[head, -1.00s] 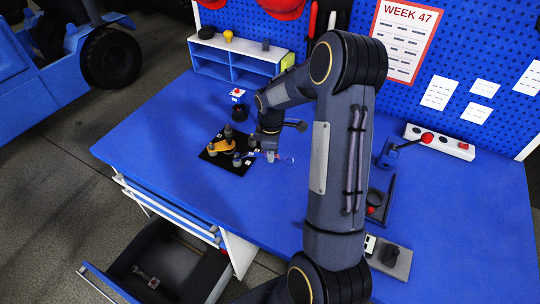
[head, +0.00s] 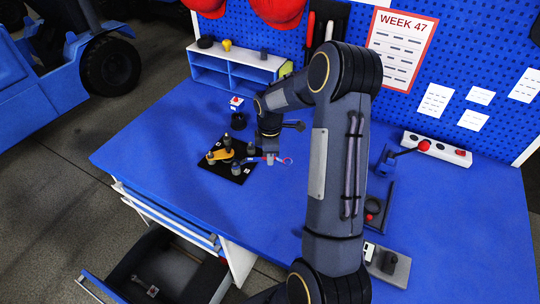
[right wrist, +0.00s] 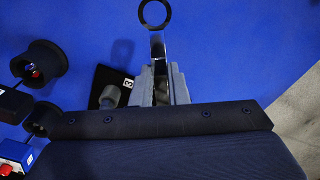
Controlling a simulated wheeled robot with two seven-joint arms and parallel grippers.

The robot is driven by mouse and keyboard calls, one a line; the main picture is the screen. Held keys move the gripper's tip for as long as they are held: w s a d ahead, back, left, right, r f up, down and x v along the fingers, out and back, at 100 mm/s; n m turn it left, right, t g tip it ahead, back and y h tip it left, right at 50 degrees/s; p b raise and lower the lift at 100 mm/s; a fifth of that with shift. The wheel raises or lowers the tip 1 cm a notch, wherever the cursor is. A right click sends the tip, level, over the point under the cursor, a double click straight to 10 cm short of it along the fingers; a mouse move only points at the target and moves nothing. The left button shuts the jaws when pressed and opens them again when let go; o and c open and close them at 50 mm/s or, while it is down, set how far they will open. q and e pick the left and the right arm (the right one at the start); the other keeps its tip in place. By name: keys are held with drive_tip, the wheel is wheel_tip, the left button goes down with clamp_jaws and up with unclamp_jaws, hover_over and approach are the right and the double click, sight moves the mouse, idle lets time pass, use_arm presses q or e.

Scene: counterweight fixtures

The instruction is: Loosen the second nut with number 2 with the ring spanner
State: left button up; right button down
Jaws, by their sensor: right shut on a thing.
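The black plate (head: 216,168) lies on the blue bench with several upright grey posts or nuts and an orange piece (head: 219,155) on it. My right gripper (head: 269,157) is just right of the plate, low over the bench. It is shut on the ring spanner (head: 286,160). In the right wrist view, the right gripper (right wrist: 161,88) grips the shaft, and the spanner's dark ring (right wrist: 155,13) points away over bare bench. A grey nut (right wrist: 110,97) by a label "3" is left of the fingers. I cannot make out number 2. My left gripper is out of view.
A dark round cup (head: 238,121) and a small box with a red button (head: 236,103) stand behind the plate. A blue and white shelf (head: 237,72) is at the back. An open drawer (head: 165,275) juts out in front. The bench's left part is clear.

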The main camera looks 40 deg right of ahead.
drive_tip(key=shift+r+p, duration=1.05)
drive_tip(key=shift+r, duration=0.7)
drive_tip(key=shift+r+p, duration=1)
drive_tip(key=shift+r, duration=0.55)
drive_tip(key=c, duration=2)
unclamp_jaws()
clamp_jaws()
